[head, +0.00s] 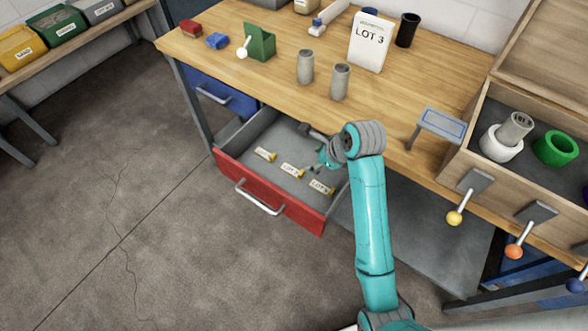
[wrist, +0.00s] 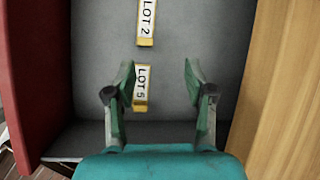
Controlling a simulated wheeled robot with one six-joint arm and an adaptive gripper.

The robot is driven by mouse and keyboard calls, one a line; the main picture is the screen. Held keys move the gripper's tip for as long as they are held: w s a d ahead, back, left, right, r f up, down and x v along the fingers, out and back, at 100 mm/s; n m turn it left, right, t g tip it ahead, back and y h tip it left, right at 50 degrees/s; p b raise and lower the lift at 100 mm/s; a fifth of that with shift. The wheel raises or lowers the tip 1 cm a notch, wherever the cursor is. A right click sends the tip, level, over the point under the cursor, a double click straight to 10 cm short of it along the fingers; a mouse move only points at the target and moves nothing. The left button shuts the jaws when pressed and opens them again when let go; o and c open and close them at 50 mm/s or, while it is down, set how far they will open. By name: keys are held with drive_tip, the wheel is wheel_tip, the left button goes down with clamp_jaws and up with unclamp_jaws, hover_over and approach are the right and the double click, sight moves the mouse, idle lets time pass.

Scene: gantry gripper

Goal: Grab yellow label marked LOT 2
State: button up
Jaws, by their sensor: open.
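The LOT 2 label (wrist: 147,20) lies on the grey floor of the open drawer, a white face with a yellow edge. It shows near the top of the wrist view, beyond my fingertips. In the head view it appears to be the middle label (head: 292,170). My gripper (wrist: 159,70) is open and empty above the drawer. A similar LOT 5 label (wrist: 141,90) lies below it, seen between the fingers and beside the left one. In the head view my gripper (head: 324,160) is over the drawer's right part, partly hidden by my arm.
The red-fronted drawer (head: 268,197) stands open under the wooden workbench (head: 265,85). A third label (head: 265,154) lies at its left, and the rightmost label (head: 322,187) near its right side. The drawer walls and bench edge bound the space. A LOT 3 sign (head: 369,42) stands on the bench.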

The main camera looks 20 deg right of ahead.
drive_tip(key=r+m+g, duration=0.1)
drive_tip(key=m+g, duration=0.1)
hover_over(302, 172)
drive_tip(key=s+d, duration=0.1)
drive_tip(key=f, duration=0.5)
drive_tip(key=shift+s+d, duration=0.2)
drive_tip(key=shift+s+x, duration=0.2)
drive_tip(key=shift+x, duration=2.45)
drive_tip(key=shift+a, duration=0.15)
drive_tip(key=shift+c, duration=0.2)
drive_tip(key=c, duration=0.8)
